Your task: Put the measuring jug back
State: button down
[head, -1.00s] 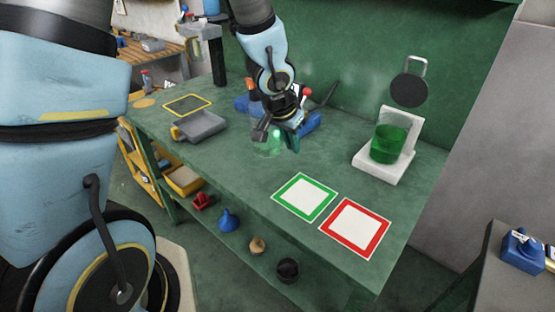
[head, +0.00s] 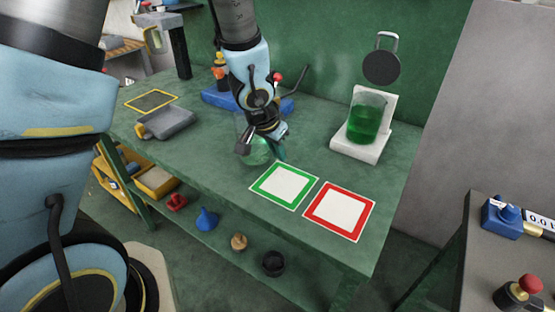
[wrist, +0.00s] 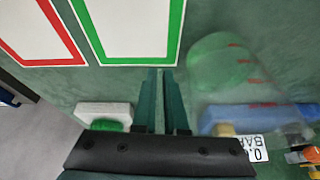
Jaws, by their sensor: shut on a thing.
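The measuring jug (head: 258,152) is clear, with pale green in its lower part. It shows in the wrist view (wrist: 215,65) right of my fingers, with red marks on its side. My gripper (head: 276,148) is shut on the jug, just behind the green-framed white square (head: 284,186). In the wrist view my gripper (wrist: 163,75) has its fingers close together; the gripped part is not clear. I cannot tell whether the jug touches the bench.
A red-framed square (head: 339,211) lies right of the green one. A beaker of green liquid (head: 365,124) stands on a white stand (head: 355,149) at the back right. A grey tray (head: 168,122) and a yellow-framed patch (head: 151,102) are at left. A blue device (head: 220,99) sits behind my gripper.

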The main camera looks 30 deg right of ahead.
jog(key=shift+f, duration=0.75)
jog(key=shift+f, duration=0.15)
jog(key=c, duration=1)
grip_release()
jog(key=shift+o, duration=0.2)
